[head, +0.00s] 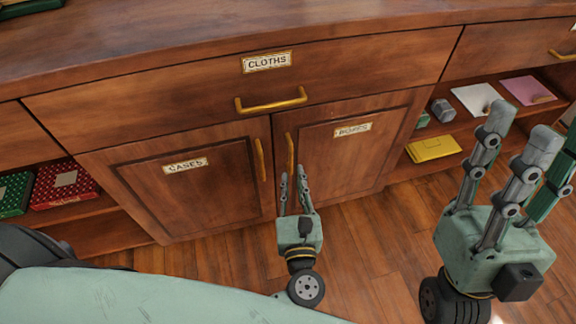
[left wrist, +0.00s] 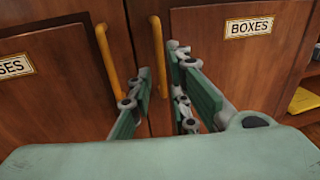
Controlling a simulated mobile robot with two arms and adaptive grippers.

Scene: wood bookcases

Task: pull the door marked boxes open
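The door marked BOXES (head: 349,160) is the right-hand one of two wood doors under the drawer marked CLOTHS. It looks closed. Its upright brass handle (head: 290,153) is on its left edge; the handle also shows in the left wrist view (left wrist: 157,55). My left gripper (head: 293,178) points at the lower part of this handle. In the left wrist view its fingers (left wrist: 160,70) are apart, one on each side of the handle, with gaps visible. My right gripper (head: 522,130) is at the right, fingers spread and empty, away from the doors.
The door marked CASES (head: 200,190) is closed, its handle (head: 260,160) close to the left gripper. The CLOTHS drawer (head: 350,80) is closed above. Open shelves hold red boxes (head: 65,185) at left and a yellow packet (head: 433,149) at right. The floor before the doors is clear.

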